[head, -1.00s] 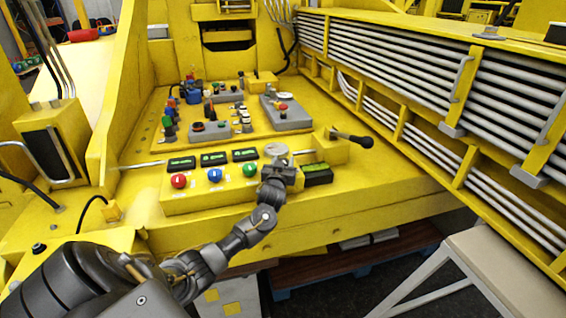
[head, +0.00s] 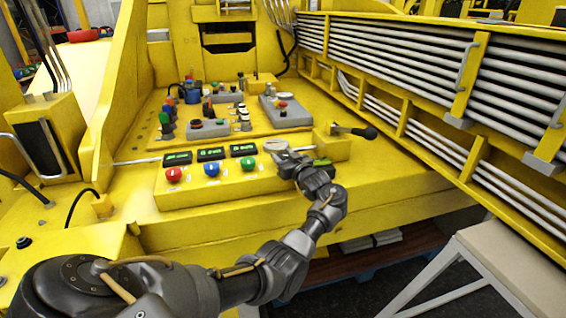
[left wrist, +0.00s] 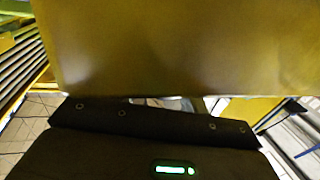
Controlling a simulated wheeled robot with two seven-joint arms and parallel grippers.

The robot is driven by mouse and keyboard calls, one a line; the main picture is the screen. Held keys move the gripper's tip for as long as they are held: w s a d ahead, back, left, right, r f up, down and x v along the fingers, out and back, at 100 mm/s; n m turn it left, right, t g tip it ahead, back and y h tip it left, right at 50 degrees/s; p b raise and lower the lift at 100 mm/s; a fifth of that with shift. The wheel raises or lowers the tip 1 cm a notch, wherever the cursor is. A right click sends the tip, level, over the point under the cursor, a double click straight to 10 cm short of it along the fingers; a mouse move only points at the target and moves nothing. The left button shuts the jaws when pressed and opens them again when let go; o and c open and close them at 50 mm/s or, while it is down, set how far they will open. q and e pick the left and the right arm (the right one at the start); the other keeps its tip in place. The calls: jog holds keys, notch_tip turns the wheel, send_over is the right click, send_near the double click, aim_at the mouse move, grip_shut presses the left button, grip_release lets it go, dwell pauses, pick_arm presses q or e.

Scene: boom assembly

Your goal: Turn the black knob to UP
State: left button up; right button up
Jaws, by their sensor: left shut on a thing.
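The control panel (head: 220,183) is a yellow sloped box with a red knob (head: 173,174), a blue knob (head: 211,169) and a green knob (head: 248,164) in a row under lit displays. My left gripper (head: 284,157) reaches the panel's right end, just right of the green knob. It is shut where the black knob of this row sits, and it and my wrist hide that knob. The knob's setting cannot be read. The left wrist view shows a dark riveted surface (left wrist: 150,127) and a small green light (left wrist: 174,170), but no clear knob. My right gripper is not in view.
A black-tipped lever (head: 365,132) sticks out right of the panel. Behind are grey boxes with several small buttons (head: 288,115). A bank of grey pipes (head: 400,60) runs along the right. A beige-topped stand (head: 510,245) is at lower right.

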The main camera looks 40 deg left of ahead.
pick_arm(q)
jog(key=shift+g, duration=0.3)
jog(key=o, duration=0.9)
jog(key=shift+o, duration=0.2)
jog(key=b+v, duration=0.2)
jog(key=v, duration=0.8)
jog(key=shift+d, duration=0.35)
jog(key=shift+f, duration=0.15)
